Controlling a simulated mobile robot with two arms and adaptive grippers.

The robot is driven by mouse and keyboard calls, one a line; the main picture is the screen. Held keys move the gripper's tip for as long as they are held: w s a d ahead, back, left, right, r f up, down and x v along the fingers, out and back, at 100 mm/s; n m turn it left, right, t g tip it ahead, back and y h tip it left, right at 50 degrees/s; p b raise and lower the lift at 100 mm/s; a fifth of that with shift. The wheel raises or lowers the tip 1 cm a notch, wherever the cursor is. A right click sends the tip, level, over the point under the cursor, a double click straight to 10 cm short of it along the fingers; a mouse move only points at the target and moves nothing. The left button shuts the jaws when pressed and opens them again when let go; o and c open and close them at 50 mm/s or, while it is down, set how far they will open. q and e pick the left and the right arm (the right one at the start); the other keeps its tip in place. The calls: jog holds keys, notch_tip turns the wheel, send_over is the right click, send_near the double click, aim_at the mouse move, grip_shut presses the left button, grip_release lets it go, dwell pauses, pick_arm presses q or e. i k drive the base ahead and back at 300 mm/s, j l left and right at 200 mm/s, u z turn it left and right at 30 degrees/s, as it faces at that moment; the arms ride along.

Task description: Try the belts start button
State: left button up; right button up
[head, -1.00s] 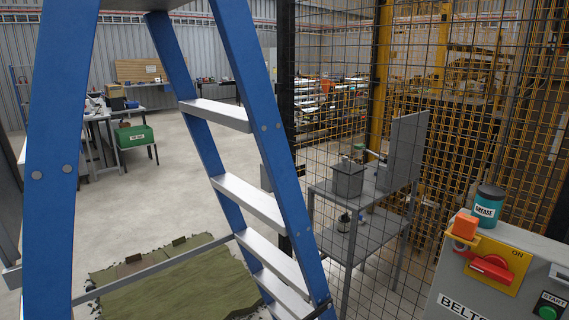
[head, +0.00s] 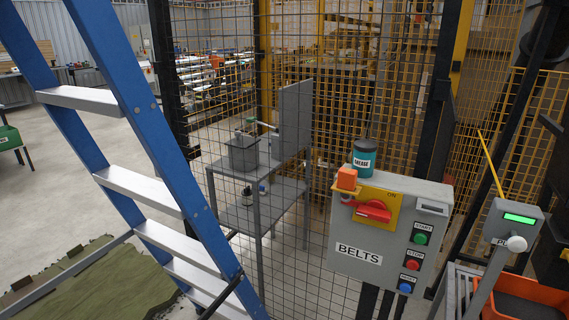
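The grey control box (head: 344,232) labelled BELTS stands right of centre in the head view. Its green start button (head: 420,238) is at the upper right of the front, under a START label. A red stop button (head: 411,265) and a blue button (head: 405,287) sit below it. A red rotary switch (head: 373,211) on a yellow plate lies at the ON mark, with an orange block (head: 347,179) hanging at the plate's upper left corner. Neither of my grippers shows.
A teal grease tub (head: 364,158) stands on the box top. A blue stepladder (head: 150,130) fills the left. Wire mesh fencing (head: 330,90) runs behind the box, with a grey bench (head: 285,190) behind it. A post with a green-lit display (head: 519,218) stands at the right.

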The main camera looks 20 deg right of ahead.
aim_at(420, 238)
jog(key=z, duration=1.35)
